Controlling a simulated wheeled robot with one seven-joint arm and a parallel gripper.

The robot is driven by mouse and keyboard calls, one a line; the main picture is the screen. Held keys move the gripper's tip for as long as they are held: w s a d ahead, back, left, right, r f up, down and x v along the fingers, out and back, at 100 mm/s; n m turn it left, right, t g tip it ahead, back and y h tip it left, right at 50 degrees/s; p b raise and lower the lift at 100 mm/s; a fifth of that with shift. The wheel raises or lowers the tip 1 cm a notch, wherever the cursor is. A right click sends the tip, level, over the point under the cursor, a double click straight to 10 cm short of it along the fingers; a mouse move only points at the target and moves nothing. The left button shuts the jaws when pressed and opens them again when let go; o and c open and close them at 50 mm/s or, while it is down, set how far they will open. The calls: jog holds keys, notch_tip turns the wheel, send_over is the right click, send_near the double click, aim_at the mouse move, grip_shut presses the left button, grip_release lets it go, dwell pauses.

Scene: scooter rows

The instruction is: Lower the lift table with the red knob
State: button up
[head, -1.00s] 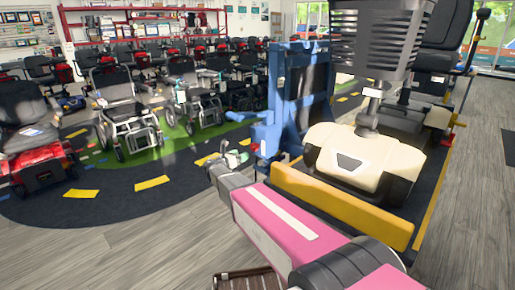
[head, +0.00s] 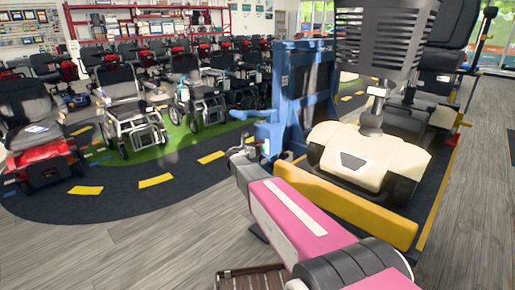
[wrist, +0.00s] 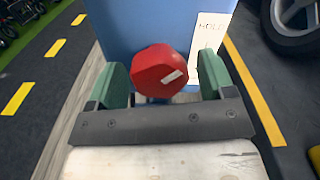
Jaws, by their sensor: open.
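The red knob (wrist: 160,71) is on the blue face of the lift table's post, with a white mark on it. In the wrist view my gripper (wrist: 164,80) is open, with one green finger on each side of the knob and gaps showing between. I cannot tell how deep the fingers reach past it. In the head view my gripper (head: 241,152) is at the blue lift post (head: 298,90), and the knob is hidden there. The lift table's platform has a yellow front edge (head: 345,207) and carries a cream scooter (head: 365,163).
A white label reading "HOLD" (wrist: 211,32) is right of the knob. A scooter wheel (wrist: 293,22) is at the upper right of the wrist view. Rows of wheelchairs (head: 130,105) stand at the back left. The wooden floor (head: 150,240) at front left is clear.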

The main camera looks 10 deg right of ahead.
jog(key=shift+c, duration=0.3)
jog(key=c, duration=0.9)
jog(key=shift+m, duration=0.3)
jog(key=m, duration=0.7)
jog(key=shift+w+a, duration=0.1)
jog(key=m, duration=0.5)
jog(key=shift+r+m, duration=0.1)
jog(key=shift+m, duration=1.6)
